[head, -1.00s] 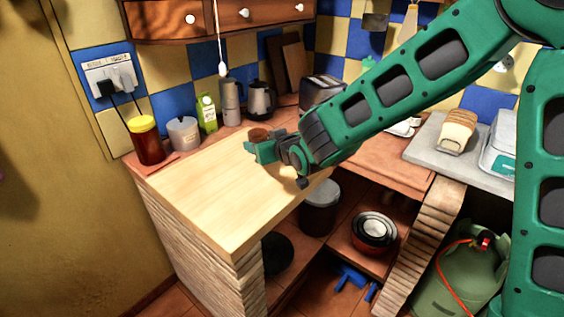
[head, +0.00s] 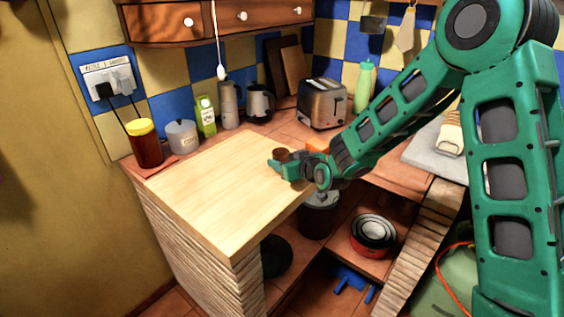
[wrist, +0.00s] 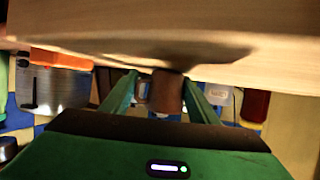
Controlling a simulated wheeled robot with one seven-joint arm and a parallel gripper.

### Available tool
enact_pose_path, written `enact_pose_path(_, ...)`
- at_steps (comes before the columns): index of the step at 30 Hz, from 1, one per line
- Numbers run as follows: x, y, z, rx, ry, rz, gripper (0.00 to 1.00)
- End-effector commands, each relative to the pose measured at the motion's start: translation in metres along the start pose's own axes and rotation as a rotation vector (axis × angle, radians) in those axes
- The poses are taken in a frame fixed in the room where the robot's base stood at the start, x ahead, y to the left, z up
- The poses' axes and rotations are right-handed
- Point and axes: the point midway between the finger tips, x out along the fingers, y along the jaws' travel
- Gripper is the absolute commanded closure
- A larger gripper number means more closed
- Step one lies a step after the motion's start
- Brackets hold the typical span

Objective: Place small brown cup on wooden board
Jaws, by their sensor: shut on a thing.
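The small brown cup (head: 282,155) is held between the fingertips of my green gripper (head: 279,164), by the right back edge of the wooden board. In the wrist view the cup (wrist: 166,91) shows between the two fingers, which are shut on it. The wooden board (head: 205,195) is a pale, bare slab on the counter corner. In the wrist view the board (wrist: 270,48) fills the top, with a dark shadow near the cup. Whether the cup touches the board I cannot tell.
A kettle (head: 260,103) and a toaster (head: 323,104) stand farther back. An orange thing (head: 318,145) lies behind my wrist.

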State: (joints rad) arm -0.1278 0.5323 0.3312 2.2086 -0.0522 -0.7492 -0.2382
Motion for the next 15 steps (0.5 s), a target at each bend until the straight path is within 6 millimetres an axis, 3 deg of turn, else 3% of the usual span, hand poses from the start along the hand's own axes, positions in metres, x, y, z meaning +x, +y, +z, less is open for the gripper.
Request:
enact_pose_path(10,0.0013,-0.0005,0.0024,0.000,0.002,0.000,0.69)
enact_pose_path(11,0.0011,-0.0005,0.0020,0.000,0.002,0.000,0.38)
enact_pose_path(12,0.0011,-0.0005,0.0020,0.000,0.002,0.000,0.29)
enact_pose_path(15,0.0011,-0.0008,0.0020,0.000,0.002,-0.001,0.27)
